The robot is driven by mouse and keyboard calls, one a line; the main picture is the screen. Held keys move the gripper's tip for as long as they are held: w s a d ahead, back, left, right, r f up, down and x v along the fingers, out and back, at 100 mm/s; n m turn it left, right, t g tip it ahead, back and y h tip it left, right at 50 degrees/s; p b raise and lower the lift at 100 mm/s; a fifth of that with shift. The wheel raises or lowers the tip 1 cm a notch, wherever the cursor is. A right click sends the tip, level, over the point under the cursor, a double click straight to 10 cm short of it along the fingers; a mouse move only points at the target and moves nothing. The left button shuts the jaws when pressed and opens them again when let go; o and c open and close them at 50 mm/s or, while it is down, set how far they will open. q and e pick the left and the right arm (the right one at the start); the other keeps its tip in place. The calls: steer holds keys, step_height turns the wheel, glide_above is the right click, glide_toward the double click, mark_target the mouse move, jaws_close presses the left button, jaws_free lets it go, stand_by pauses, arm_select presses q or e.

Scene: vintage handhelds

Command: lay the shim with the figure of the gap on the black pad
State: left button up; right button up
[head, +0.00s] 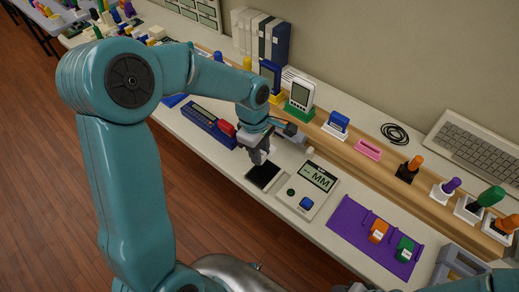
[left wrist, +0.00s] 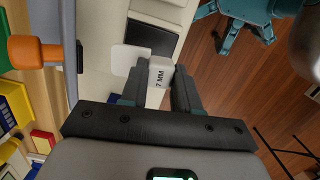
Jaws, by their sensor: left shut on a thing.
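My left gripper (head: 258,156) is shut on a white shim (left wrist: 160,72) marked "7 MM", held between its fingers in the left wrist view. A pale rounded flat piece (left wrist: 130,58) shows beside it; I cannot tell whether it is part of the shim. In the head view the fingers hide most of the shim. The gripper is just above the black pad (head: 263,176). The pad also shows beyond the fingertips in the left wrist view (left wrist: 152,38) and looks bare. Beside it is a display (head: 318,177) showing "MM" after dashes.
A purple mat (head: 350,232) bears an orange tag (head: 379,231) and a green tag (head: 404,249). A blue case (head: 208,121) lies left of the pad. A wooden ledge behind holds a white handheld (head: 301,95), a pink holder (head: 368,149) and several stamps.

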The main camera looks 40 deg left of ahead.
arm_select(q)
steer(key=shift+d+f+b, duration=0.1)
steer(key=shift+f+b, duration=3.1)
steer(key=shift+f, duration=0.6)
steer(key=shift+f+b, duration=0.55)
steer(key=shift+f, duration=0.1)
steer(key=o, duration=1.7)
steer(key=shift+c, duration=0.2)
steer(key=shift+r, duration=0.1)
step_height(320, 180, up, 14)
steer(key=p, duration=1)
steer(key=shift+r+p, duration=0.1)
steer(key=shift+p, duration=0.25)
steer(key=s+a+b, duration=0.1)
steer(key=s+b, duration=0.2)
steer(key=s, duration=1.3)
steer(key=shift+a, duration=0.15)
